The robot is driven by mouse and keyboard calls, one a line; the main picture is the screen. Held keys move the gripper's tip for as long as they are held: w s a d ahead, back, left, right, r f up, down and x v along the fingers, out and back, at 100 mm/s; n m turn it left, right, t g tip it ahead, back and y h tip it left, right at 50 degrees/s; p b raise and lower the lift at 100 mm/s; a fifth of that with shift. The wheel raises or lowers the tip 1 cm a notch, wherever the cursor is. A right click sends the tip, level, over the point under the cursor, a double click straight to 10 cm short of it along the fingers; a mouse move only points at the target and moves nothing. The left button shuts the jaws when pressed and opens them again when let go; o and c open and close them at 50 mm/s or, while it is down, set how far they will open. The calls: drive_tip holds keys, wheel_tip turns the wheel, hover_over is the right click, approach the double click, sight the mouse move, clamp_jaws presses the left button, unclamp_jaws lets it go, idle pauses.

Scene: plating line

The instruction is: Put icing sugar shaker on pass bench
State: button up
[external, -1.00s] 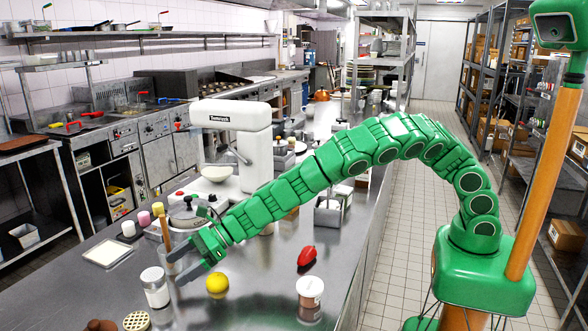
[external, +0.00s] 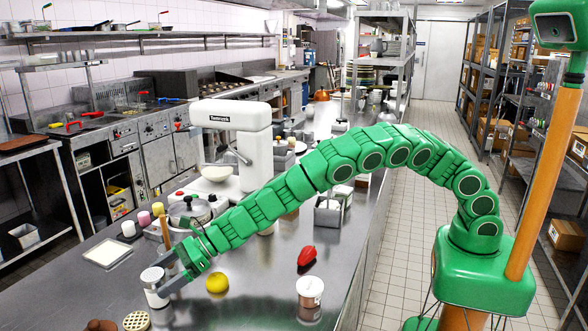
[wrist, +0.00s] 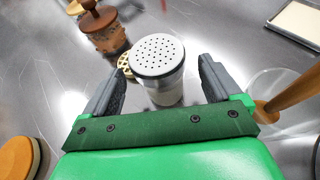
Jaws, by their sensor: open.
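The icing sugar shaker (external: 154,288) is a pale, clear-sided jar with a perforated lid. It stands upright on the steel bench (external: 255,300), which may be the pass bench; I cannot tell. In the wrist view the shaker (wrist: 157,57) shows its grey-white lid with dark holes, between my fingertips and a little beyond them. My gripper (external: 168,274) is open at the shaker's right side in the external view. In the wrist view my gripper (wrist: 160,86) has one finger on each side of the shaker, with gaps visible. The shaker's lower part is partly hidden.
A clear container with a wooden handle (wrist: 288,92) stands close right of my gripper in the wrist view. A wooden mill (wrist: 100,28) and a perforated disc (external: 137,320) are nearby.

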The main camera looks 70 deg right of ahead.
sight(148, 275)
drive_tip(key=shift+x, duration=1.6)
drive_tip(key=shift+r, duration=0.1)
drive_tip(key=c, duration=1.3)
drive_tip(key=shift+o, duration=0.2)
drive_tip(key=shift+r, duration=1.75)
drive_tip(key=shift+s+d+r, duration=0.6)
drive_tip(key=shift+s+r, duration=0.05)
drive_tip(key=shift+r, duration=0.1)
drive_tip(key=s+d+r, duration=0.7)
drive_tip(key=s+r, duration=0.1)
drive_tip(key=s, duration=0.2)
